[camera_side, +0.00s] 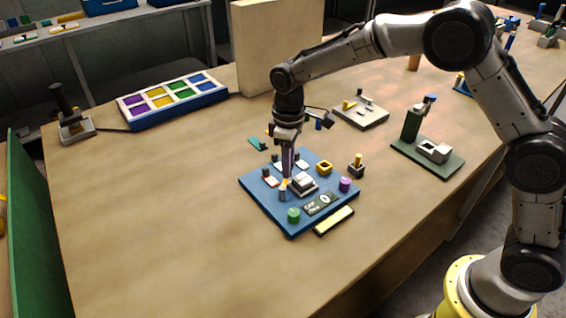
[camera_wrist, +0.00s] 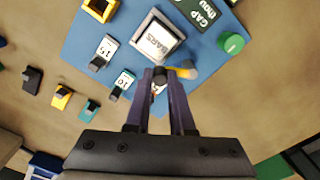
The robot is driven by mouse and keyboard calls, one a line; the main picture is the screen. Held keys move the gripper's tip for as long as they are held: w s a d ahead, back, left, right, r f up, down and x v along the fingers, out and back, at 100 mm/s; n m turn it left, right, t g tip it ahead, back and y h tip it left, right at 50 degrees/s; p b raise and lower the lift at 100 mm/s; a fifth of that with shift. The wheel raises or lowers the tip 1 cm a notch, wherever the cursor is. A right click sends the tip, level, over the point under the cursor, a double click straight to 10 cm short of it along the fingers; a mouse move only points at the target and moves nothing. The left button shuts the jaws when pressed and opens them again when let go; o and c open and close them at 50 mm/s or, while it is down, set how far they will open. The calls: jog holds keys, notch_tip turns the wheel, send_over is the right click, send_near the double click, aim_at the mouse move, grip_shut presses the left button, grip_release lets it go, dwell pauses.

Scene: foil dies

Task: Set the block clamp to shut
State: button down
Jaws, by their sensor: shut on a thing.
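A blue board (camera_side: 264,203) lies on the table with a pale grey block (camera_side: 303,184) on it. In the wrist view this block (camera_wrist: 157,39) sits in a grey frame and bears lettering. My gripper (camera_side: 287,178) points down at the board just left of the block. In the wrist view my gripper (camera_wrist: 160,80) has its fingers close together around a small dark handle, mostly hidden between them. A grey post with a yellow-orange part (camera_wrist: 187,72) stands right beside the fingertips. I cannot tell how far the clamp is closed.
A tray of coloured compartments (camera_side: 172,99) lies behind left. The table's front left is clear.

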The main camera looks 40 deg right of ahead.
jog(key=m, duration=0.1)
jog(key=s+m, duration=0.1)
jog(key=m, duration=0.1)
jog(key=shift+s+d+m, duration=0.15)
jog(key=shift+d+m, duration=0.15)
jog(key=shift+d, duration=0.05)
jog(key=shift+s+r+m, duration=0.1)
jog(key=shift+s+m, duration=0.2)
jog(key=shift+m, duration=0.55)
jog(key=shift+s+m, duration=0.3)
jog(key=shift+m, duration=0.55)
jog(key=c, duration=0.8)
grip_release()
jog(key=shift+o, duration=0.2)
notch_tip(320, 180, up, 14)
